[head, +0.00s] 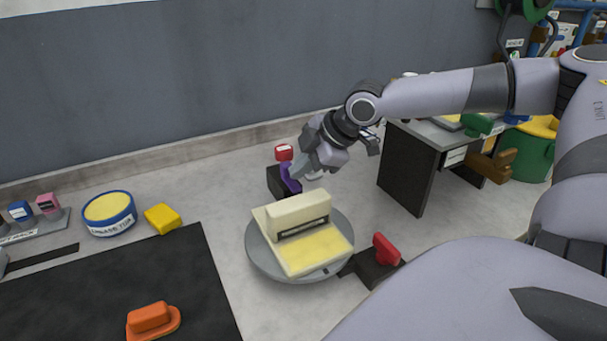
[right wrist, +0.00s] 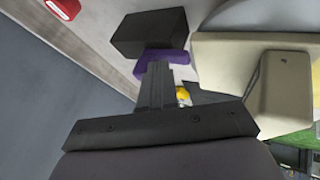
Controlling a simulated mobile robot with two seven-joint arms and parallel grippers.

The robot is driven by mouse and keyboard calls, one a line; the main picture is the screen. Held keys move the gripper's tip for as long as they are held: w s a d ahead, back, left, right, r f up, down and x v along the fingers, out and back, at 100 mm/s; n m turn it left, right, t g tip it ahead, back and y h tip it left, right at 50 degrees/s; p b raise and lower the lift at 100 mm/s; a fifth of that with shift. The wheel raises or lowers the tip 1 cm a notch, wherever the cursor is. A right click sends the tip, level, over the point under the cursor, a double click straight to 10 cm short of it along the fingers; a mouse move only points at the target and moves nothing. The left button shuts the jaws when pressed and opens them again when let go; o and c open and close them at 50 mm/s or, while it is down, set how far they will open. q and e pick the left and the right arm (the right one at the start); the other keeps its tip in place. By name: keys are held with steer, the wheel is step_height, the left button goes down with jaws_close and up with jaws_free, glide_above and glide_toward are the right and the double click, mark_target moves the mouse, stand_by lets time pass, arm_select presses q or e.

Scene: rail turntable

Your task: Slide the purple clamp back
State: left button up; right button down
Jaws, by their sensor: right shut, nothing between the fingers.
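The purple clamp (head: 290,180) stands at the dark block (head: 274,183) on the far side of the grey turntable (head: 268,262). In the right wrist view, the purple clamp (right wrist: 176,64) lies between the dark block (right wrist: 150,34) and my fingers, close to the cream part. My right gripper (head: 299,170) is shut and empty, reaching in from the right. Its fingertips (right wrist: 158,66) overlap the clamp in view; I cannot tell whether they touch it. They partly hide the clamp. My left gripper is not in view.
A cream and yellow part (head: 318,249) sits on the turntable. A red clamp (head: 385,250) stands at its near right. A red-topped object (head: 284,152) is behind the dark block. A yellow block (head: 162,218) and blue-rimmed tub (head: 109,213) are left. A desk (head: 409,170) stands right.

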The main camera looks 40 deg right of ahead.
mark_target(290, 162)
steer(key=w, duration=0.1)
steer(key=w+d+b, duration=0.1)
steer(key=w, duration=0.1)
steer(key=shift+f, duration=0.15)
steer(key=shift+w, duration=0.5)
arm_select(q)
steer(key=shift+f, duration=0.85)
arm_select(e)
steer(key=shift+r, duration=0.2)
steer(key=shift+w, duration=0.1)
